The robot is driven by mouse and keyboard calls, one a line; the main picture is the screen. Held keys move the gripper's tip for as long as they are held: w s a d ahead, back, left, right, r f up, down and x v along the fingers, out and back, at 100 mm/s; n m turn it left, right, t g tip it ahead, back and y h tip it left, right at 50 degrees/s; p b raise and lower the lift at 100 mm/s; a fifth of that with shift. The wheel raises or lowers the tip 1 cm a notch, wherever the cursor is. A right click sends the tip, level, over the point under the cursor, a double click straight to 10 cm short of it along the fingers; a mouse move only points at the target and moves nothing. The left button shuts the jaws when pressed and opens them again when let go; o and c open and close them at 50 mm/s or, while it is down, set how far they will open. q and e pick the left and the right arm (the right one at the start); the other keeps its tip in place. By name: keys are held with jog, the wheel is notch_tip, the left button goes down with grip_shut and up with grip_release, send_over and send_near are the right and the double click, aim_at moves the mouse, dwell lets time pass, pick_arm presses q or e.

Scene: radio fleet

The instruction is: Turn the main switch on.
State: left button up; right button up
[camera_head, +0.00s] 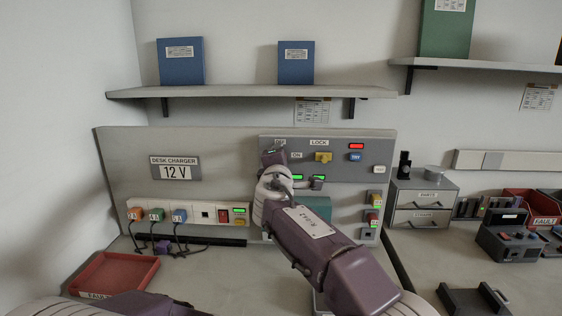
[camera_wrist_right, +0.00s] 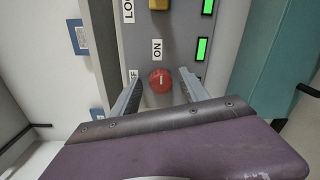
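The main switch is a red round knob (camera_wrist_right: 160,80) on a grey panel in the right wrist view. An ON label (camera_wrist_right: 157,49) is above it there, and a partly covered OFF label is at its left. A short pale mark shows on the knob, roughly vertical; its exact direction is hard to tell. My right gripper (camera_wrist_right: 160,74) is open, one finger on each side of the knob, with visible gaps. In the head view my right gripper (camera_head: 273,157) is at the panel (camera_head: 345,172) and hides the knob. My left gripper is out of view; only its arm shows at bottom left.
A yellow switch (camera_head: 323,157) under the LOCK label and a blue TRY button (camera_head: 356,157) are close to the right. Green lamps and a red lamp (camera_head: 356,146) are lit. A charger strip with cables (camera_head: 157,214) and a red tray (camera_head: 115,273) are at left.

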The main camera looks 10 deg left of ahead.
jog(key=s+b, duration=0.3)
jog(key=s, duration=0.6)
jog(key=shift+d+r, duration=0.3)
jog(key=shift+d, duration=0.15)
